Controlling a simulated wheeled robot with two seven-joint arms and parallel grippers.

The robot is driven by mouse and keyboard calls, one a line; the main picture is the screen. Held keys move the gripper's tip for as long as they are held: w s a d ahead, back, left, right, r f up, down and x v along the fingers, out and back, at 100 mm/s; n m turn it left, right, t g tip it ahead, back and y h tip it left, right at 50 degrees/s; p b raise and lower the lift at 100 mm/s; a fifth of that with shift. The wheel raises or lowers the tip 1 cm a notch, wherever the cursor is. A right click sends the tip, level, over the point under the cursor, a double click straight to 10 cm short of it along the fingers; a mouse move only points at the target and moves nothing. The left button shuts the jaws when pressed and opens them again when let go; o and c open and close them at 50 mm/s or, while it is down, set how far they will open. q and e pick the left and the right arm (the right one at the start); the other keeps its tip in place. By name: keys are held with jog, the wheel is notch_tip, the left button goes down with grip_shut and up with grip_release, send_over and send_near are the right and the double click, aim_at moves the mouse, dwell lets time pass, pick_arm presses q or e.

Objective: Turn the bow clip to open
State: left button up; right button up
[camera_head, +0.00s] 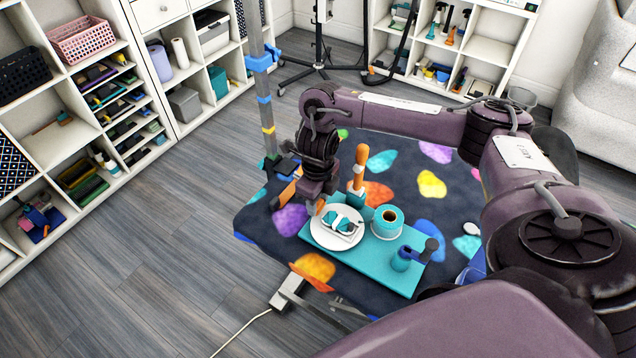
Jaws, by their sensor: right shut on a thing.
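The bow clip (342,223), teal with white and dark parts, lies over a round white dish (315,235) on a teal tray. My left gripper is not in view.
A grey pole (261,100) with blue clamps stands at the table's left.

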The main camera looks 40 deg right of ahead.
aim_at(318, 204)
jog(key=shift+r, duration=0.1)
dwell(0.3)
jog(key=o, duration=1)
notch_tip(318, 204, up, 8)
jog(key=p, duration=0.3)
jog(key=shift+f, duration=0.2)
